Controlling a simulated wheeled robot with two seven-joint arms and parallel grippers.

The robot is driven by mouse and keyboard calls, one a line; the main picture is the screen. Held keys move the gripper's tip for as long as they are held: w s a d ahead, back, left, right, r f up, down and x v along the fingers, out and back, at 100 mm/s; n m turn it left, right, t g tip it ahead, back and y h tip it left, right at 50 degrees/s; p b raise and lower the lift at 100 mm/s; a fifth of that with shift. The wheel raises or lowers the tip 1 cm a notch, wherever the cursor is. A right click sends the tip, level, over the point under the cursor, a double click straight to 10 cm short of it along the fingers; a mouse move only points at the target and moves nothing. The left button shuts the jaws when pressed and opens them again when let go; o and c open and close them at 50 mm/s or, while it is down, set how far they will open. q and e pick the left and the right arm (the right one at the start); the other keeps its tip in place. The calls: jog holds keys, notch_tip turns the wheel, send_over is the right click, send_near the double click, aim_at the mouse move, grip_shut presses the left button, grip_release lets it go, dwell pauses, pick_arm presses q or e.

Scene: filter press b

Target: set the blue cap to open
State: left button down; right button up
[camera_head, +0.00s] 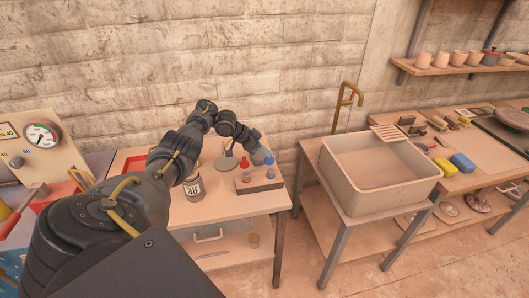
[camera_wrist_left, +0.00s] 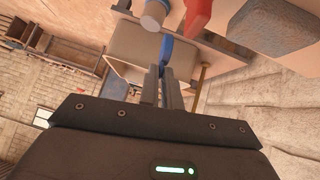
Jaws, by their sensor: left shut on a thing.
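The blue cap (camera_head: 269,160) is on a small fitting on a grey block (camera_head: 260,186) at the right end of the work table. In the left wrist view the blue cap (camera_wrist_left: 166,50) is a narrow blue piece between my fingertips. My left gripper (camera_head: 264,157) reaches it from the back left, and its jaws (camera_wrist_left: 164,70) are shut on it. A red cap (camera_head: 244,163) stands beside it on the same block; it also shows in the left wrist view (camera_wrist_left: 198,14). The fingertips are small in the head view. My right gripper is out of view.
A jar labelled 40 (camera_head: 194,188) stands left of the block on the table (camera_head: 222,207). A pressure gauge panel (camera_head: 42,133) is at the far left. A large sink basin (camera_head: 385,195) with a brass tap (camera_head: 346,98) stands to the right, across a gap.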

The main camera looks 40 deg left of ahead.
pick_arm(q)
jog(key=shift+w+r, duration=0.1)
jog(key=c, duration=1.6)
grip_release()
jog(key=p+v, duration=0.2)
jog(key=v, duration=0.8)
jog(key=shift+a+r, duration=0.2)
jog(key=shift+r, duration=0.05)
jog(key=shift+s+a, duration=0.1)
jog(key=shift+s, duration=0.2)
